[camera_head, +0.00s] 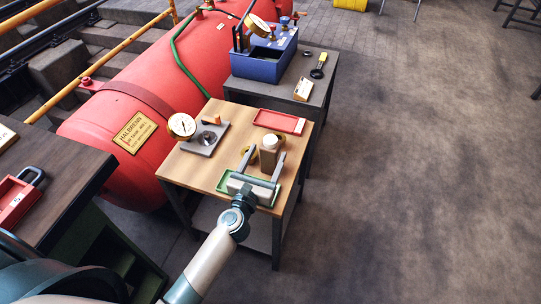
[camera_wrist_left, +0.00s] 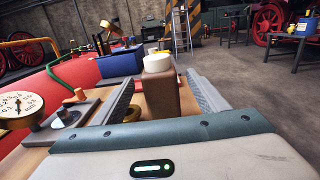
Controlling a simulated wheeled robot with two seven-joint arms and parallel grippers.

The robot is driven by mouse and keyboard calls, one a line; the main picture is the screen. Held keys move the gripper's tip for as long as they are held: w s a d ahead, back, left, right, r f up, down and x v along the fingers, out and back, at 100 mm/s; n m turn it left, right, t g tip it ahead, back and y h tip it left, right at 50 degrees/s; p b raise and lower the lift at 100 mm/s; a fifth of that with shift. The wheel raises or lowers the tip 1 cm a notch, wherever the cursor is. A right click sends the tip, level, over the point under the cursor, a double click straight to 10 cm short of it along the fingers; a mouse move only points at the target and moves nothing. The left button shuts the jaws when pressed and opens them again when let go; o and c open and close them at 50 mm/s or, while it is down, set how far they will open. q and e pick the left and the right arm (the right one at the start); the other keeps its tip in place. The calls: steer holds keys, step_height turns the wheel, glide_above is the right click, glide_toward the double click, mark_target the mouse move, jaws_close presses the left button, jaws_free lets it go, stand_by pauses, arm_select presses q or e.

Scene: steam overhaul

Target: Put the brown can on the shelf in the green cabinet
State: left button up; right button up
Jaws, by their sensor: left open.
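The brown can (camera_head: 268,157) with a white cap stands upright on the wooden-topped table (camera_head: 187,168). My left gripper (camera_head: 263,165) is open, with its fingers on either side of the can. My right gripper does not show.
A pressure gauge (camera_head: 182,126) stands left on a grey plate. A blue box (camera_head: 262,66) is on the table behind. Floor on the right is clear.

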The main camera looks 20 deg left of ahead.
arm_select(q)
steer(key=w, duration=0.4)
steer(key=shift+w+f, duration=0.15)
steer(key=shift+w, duration=0.05)
steer(key=c, duration=1.6)
